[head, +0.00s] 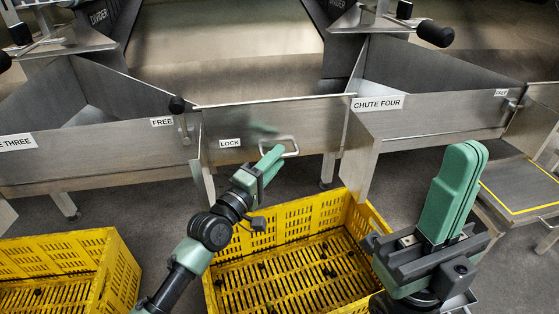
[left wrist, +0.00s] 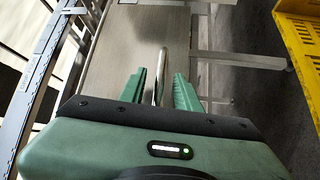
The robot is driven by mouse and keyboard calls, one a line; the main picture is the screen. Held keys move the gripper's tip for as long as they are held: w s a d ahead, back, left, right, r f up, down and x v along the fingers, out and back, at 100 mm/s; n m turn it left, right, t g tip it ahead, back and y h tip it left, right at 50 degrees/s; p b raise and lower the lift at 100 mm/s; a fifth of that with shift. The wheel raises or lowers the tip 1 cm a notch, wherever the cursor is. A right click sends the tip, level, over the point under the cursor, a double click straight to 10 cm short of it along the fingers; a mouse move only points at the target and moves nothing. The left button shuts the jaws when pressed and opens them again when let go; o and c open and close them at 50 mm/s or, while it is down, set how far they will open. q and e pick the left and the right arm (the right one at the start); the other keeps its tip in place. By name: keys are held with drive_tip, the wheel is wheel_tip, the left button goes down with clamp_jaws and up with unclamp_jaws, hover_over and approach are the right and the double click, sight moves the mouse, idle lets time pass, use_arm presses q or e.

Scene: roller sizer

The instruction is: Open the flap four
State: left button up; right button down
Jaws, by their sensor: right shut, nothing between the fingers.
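A steel flap (head: 312,122) with a wire handle (head: 291,148) stands upright just left of the CHUTE FOUR sign (head: 377,103). A LOCK label (head: 230,143) is on its left part. A lever with a black knob (head: 177,104) stands at its left end, nearer the FREE label (head: 162,121). My left gripper (head: 276,154) is at the handle. In the left wrist view my left gripper (left wrist: 160,88) is open, with the handle bar (left wrist: 160,72) showing between its fingers; contact cannot be told. My right gripper (head: 468,150) is shut and empty, pointing up at the right.
A yellow crate (head: 257,222) stands below the flap, under my left arm. Another yellow crate (head: 121,270) is at the lower left. A dark platform with yellow edging (head: 520,185) is at the right. Steel chute walls line the back.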

use_arm(q)
drive_tip(key=shift+x, duration=0.85)
clamp_jaws()
drive_tip(key=shift+f, duration=0.1)
idle(0.7)
